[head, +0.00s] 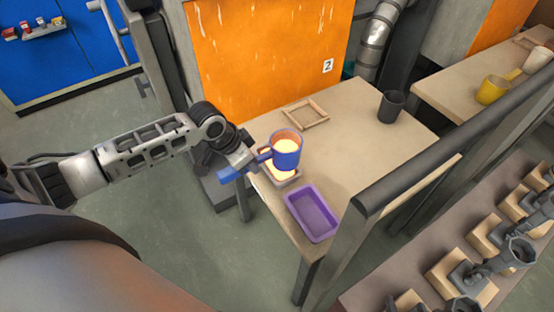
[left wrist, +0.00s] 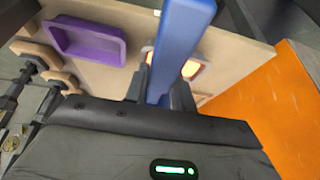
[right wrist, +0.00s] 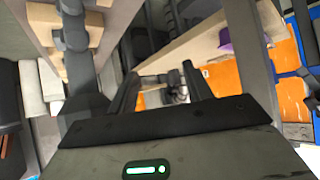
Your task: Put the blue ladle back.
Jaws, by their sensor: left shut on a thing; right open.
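The blue ladle (head: 287,156) is held in the air over the near left part of the table. Its cup is upright or nearly so, with a pale glowing fill inside. My left gripper (head: 246,163) is shut on its blue handle, which also shows between the fingers in the left wrist view (left wrist: 183,45). A small box with a glowing inside (head: 287,183) stands on the table just below the cup, partly hidden by it. An empty wooden frame (head: 305,113) lies on the table behind the ladle. My right gripper (right wrist: 158,88) is open and empty, away from the table.
A purple tray (head: 312,215) lies at the table's near edge. A dark grey cup (head: 391,106) stands at the back right. An orange panel marked 2 (head: 270,50) rises behind. A dark rail (head: 440,120) runs along the right. A yellow ladle (head: 492,90) is on another table. The table's middle is clear.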

